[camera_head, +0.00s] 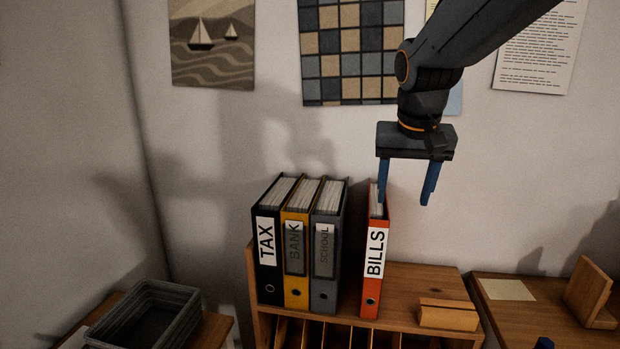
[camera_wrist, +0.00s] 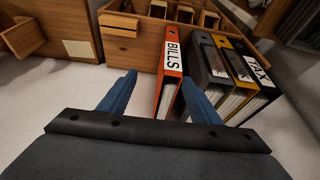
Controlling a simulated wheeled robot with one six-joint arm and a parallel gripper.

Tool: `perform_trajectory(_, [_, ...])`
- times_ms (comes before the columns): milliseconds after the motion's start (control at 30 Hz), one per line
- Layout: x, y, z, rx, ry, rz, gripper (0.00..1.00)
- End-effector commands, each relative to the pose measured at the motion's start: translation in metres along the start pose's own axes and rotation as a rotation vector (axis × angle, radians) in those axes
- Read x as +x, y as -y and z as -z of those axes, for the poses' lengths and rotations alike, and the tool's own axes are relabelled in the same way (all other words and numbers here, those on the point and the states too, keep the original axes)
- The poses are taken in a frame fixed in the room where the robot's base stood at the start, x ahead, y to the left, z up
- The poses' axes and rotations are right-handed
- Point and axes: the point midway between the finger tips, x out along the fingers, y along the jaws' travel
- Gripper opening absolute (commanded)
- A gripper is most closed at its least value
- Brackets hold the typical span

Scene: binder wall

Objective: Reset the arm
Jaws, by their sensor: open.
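My gripper (camera_head: 406,186) is open and empty, with two blue fingers pointing down. In the head view it hangs just above the orange BILLS binder (camera_head: 374,255), its fingers near the binder's top right. In the wrist view my gripper (camera_wrist: 161,98) has its fingers spread apart, and the BILLS binder (camera_wrist: 170,72) shows between them, closer to the right finger. The binder stands upright on a wooden shelf unit (camera_head: 420,283). I cannot tell whether a finger touches it.
Left of a gap stand the grey SCHOOL binder (camera_head: 324,260), yellow BANK binder (camera_head: 295,265) and black TAX binder (camera_head: 267,255). A wooden block (camera_head: 448,315) sits right of BILLS. A dark crate (camera_head: 145,315) is at lower left. A desk with a wooden bookend (camera_head: 588,290) is at right.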

Motion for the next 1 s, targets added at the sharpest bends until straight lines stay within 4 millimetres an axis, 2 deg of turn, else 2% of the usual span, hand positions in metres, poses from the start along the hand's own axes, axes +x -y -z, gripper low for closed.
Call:
perform_trajectory(233, [0.048,-0.003,-0.03,-0.031,0.044,0.006,0.58])
perform_trajectory(433, [0.101,-0.008,-0.071,-0.067,0.096,0.014,0.58])
perform_trajectory(567, [0.15,-0.014,-0.114,-0.098,0.147,0.021,0.58])
perform_trajectory(600, [0.167,-0.016,-0.131,-0.11,0.167,0.025,0.58])
perform_trajectory(733, [0.214,-0.023,-0.184,-0.145,0.221,0.036,0.58])
perform_trajectory(800, [0.229,-0.026,-0.206,-0.157,0.241,0.041,0.58])
perform_trajectory(900, [0.242,-0.029,-0.226,-0.17,0.26,0.045,0.58])
perform_trajectory(1000, [0.246,-0.031,-0.234,-0.176,0.268,0.047,0.58])
